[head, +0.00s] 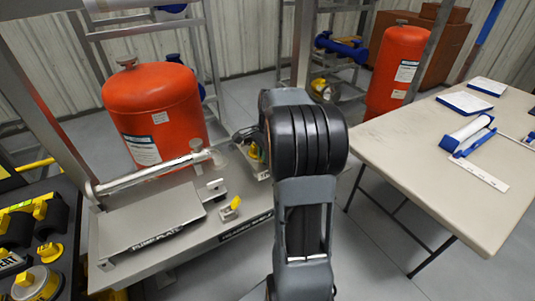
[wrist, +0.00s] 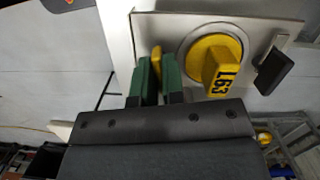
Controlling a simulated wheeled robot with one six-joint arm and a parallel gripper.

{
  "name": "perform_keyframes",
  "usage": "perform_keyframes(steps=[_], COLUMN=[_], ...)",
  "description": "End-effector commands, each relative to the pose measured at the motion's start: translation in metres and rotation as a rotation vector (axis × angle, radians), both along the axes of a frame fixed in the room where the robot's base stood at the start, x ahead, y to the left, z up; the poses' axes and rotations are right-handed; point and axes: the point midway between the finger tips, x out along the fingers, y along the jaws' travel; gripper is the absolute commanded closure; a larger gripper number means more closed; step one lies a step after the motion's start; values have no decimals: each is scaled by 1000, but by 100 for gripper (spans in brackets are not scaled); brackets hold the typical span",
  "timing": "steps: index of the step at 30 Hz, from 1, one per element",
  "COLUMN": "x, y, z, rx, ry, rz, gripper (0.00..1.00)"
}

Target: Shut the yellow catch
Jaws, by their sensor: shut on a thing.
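In the wrist view, my gripper (wrist: 158,75) has two green fingers closed around a narrow yellow piece (wrist: 156,60), which looks like the yellow catch. The fingers hide most of it. It is beside a pale metal panel (wrist: 160,25), left of a round yellow knob (wrist: 215,60) marked "L63". The knob is apart from the fingers.
A black-ended lever (wrist: 274,70) is at the panel's right. A table (head: 430,170) with papers and blue items stands at right.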

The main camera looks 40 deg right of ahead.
Motion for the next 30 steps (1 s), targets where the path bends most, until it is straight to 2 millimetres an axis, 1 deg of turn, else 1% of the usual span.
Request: perform_keyframes(steps=[3,6,17,20,27,30], x=[0,0,0,0,0,0], y=[0,0,0,0,0,0], z=[1,1,0,1,1,1], rx=[0,0,0,1,0,0], ry=[2,1,1,1,2,1], rz=[74,110,128,182,370,409], gripper=[100,100,100,100,100,100])
